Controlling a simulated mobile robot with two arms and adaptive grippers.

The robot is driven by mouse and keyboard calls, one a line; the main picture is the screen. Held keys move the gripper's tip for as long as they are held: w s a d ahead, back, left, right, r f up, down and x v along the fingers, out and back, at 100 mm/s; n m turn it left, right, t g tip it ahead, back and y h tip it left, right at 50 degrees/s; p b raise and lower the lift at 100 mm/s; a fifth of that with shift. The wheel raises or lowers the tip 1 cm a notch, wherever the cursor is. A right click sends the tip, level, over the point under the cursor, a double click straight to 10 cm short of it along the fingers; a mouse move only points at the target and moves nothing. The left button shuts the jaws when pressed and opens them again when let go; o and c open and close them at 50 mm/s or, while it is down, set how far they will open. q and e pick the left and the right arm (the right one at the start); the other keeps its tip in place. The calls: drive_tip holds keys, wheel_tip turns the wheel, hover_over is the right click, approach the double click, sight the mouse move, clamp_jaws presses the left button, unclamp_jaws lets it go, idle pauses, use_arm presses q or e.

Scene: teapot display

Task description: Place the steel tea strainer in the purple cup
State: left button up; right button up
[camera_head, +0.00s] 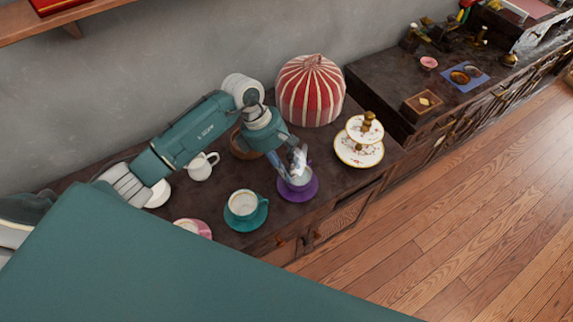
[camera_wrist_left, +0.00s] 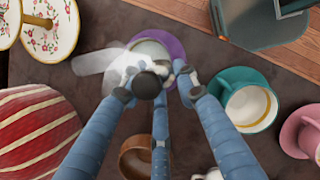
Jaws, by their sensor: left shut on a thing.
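The purple cup stands on its purple saucer (camera_head: 312,190) near the front edge of the dark cabinet top, right of the teal cup. In the left wrist view the purple saucer (camera_wrist_left: 173,43) shows behind my fingertips. My left gripper (camera_head: 289,172) points down over the purple cup, shut on the steel tea strainer (camera_head: 299,156). In the left wrist view the strainer (camera_wrist_left: 95,62) is a pale, shiny blur sticking out to the left from the fingers (camera_wrist_left: 152,82). The fingers hide much of the cup, and I cannot tell whether the strainer touches it. My right gripper is not in view.
A teal cup (camera_head: 243,204) on a saucer and a pink saucer (camera_head: 203,228) stand left of the purple cup. A white creamer (camera_head: 201,166) and brown bowl (camera_head: 242,146) stand behind. A red striped tea cosy (camera_head: 311,90) and tiered floral stand (camera_head: 358,152) are right and behind.

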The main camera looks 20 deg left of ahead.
use_arm(q)
drive_tip(key=shift+f+b, duration=0.55)
drive_tip(key=o, duration=0.9)
drive_tip(key=shift+r, duration=0.1)
drive_tip(key=shift+o, duration=0.8)
drive_tip(key=shift+r, duration=0.1)
drive_tip(key=shift+r+p, duration=0.25)
drive_tip(key=shift+p, duration=0.25)
drive_tip(key=shift+r+p, duration=0.5)
drive_tip(key=shift+p, duration=0.05)
drive_tip(key=shift+w+a+r+b, duration=0.1)
drive_tip(key=shift+a+r+b, duration=0.35)
drive_tip(key=shift+b, duration=0.3)
drive_tip(key=b+v, duration=0.2)
drive_tip(key=v, duration=0.8)
